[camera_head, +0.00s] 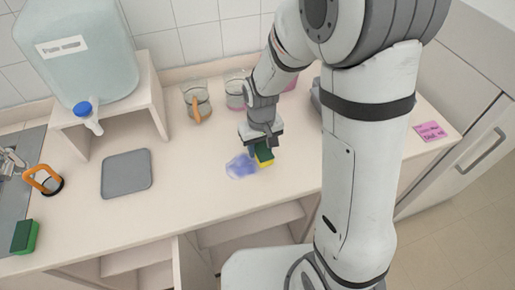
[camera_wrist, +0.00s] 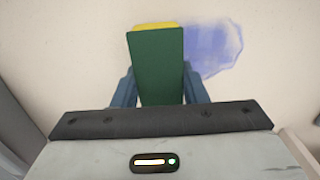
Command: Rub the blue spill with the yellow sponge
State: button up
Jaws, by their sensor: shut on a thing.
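A yellow sponge with a dark green side (camera_head: 264,155) is held in my gripper (camera_head: 256,146) over the counter. In the wrist view the sponge (camera_wrist: 157,62) stands between the blue fingers of my gripper (camera_wrist: 157,84), which are shut on it. Its green face shows most, with a yellow strip at the far edge. The blue spill (camera_head: 241,166) lies on the counter just left of the sponge in the head view. In the wrist view the spill (camera_wrist: 215,48) lies right of the sponge and is partly hidden behind it. I cannot tell whether the sponge touches the counter.
A grey mat (camera_head: 126,174) lies left of the spill. Glass beakers (camera_head: 197,100) stand at the back. A water tank (camera_head: 78,50) with a blue tap sits on a stand. A green sponge (camera_head: 24,237) lies by the sink. The counter around the spill is clear.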

aim_at(260, 146)
jog(key=shift+r+p, duration=1.45)
jog(key=shift+r, duration=0.9)
